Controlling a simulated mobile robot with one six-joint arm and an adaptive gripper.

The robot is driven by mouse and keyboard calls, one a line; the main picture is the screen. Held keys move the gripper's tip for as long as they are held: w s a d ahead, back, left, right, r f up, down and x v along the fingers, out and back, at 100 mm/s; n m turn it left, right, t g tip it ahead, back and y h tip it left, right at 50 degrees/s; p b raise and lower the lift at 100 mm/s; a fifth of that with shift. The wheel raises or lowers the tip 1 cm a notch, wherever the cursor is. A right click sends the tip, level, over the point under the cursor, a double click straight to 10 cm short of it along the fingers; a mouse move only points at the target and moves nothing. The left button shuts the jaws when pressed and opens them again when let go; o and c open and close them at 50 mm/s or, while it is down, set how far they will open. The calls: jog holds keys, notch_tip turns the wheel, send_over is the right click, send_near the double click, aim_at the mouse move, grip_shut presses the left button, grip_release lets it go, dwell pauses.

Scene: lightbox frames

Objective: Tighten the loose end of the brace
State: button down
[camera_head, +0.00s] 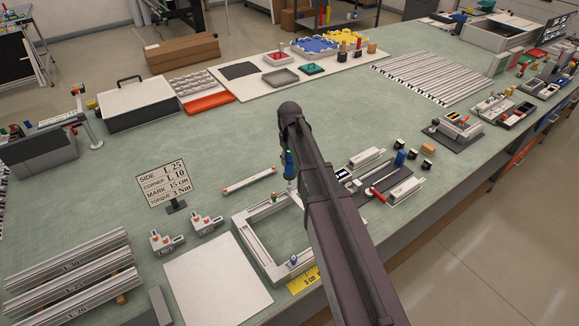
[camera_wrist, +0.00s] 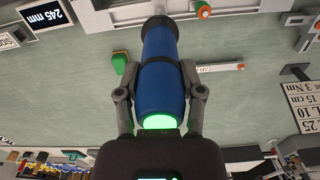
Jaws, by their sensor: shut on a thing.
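My gripper (camera_wrist: 160,92) is shut on a blue cylindrical driver (camera_wrist: 160,55) with a black band and a glowing green ring at the near end. In the head view the driver (camera_head: 289,167) hangs upright beside my arm, above the bench behind the frame. The pale metal frame (camera_head: 246,237) lies on the bench, partly hidden by my arm. A green-topped piece (camera_head: 274,198) stands at its back side and a blue-topped piece (camera_head: 294,260) at its front. A slim bar with red ends (camera_head: 250,181) lies behind the frame. I cannot tell which part is the brace. The driver's tip is not clearly visible.
A sign (camera_head: 161,183) reads side L 25, corner L 10, mark 15 cm, torque 3 Nm. Two small red-marked blocks (camera_head: 206,222) and a white board (camera_head: 215,280) lie left of the frame. Tools and metal parts (camera_head: 405,190) crowd its right.

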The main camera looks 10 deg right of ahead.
jog(key=shift+r+p, duration=1.8)
jog(key=shift+r, duration=0.15)
jog(key=shift+s+f, duration=0.1)
